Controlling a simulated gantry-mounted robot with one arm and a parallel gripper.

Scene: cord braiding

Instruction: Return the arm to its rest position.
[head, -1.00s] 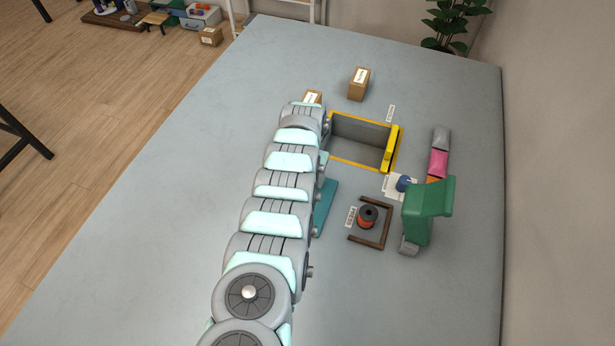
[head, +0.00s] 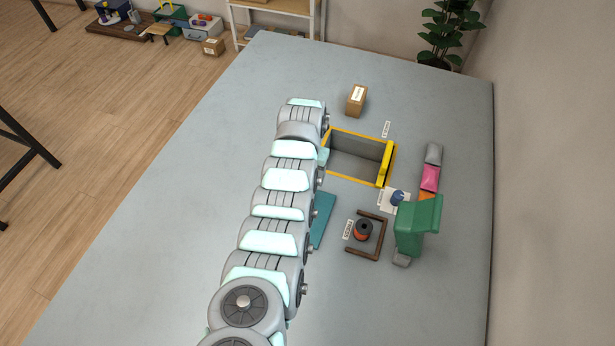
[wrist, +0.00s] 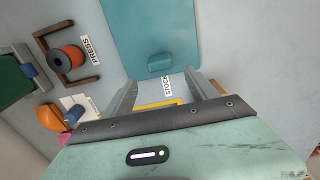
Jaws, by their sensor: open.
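My gripper (wrist: 160,90) shows in the wrist view with its two fingers spread apart and nothing between them. It hangs over the table beside a teal slab (wrist: 165,25) that has a small raised knob (wrist: 160,63). In the head view my arm reaches from the bottom up across the table, left of the yellow-edged bin, and hides the gripper itself. The teal slab (head: 322,220) shows partly there, to the right of the arm.
A yellow-edged grey bin (head: 385,165), a red and black spool (head: 363,230) in a brown bracket (head: 379,240), a green stand (head: 415,225) and a cardboard box (head: 356,100) stand right of my arm. The table's left side (head: 190,200) is clear.

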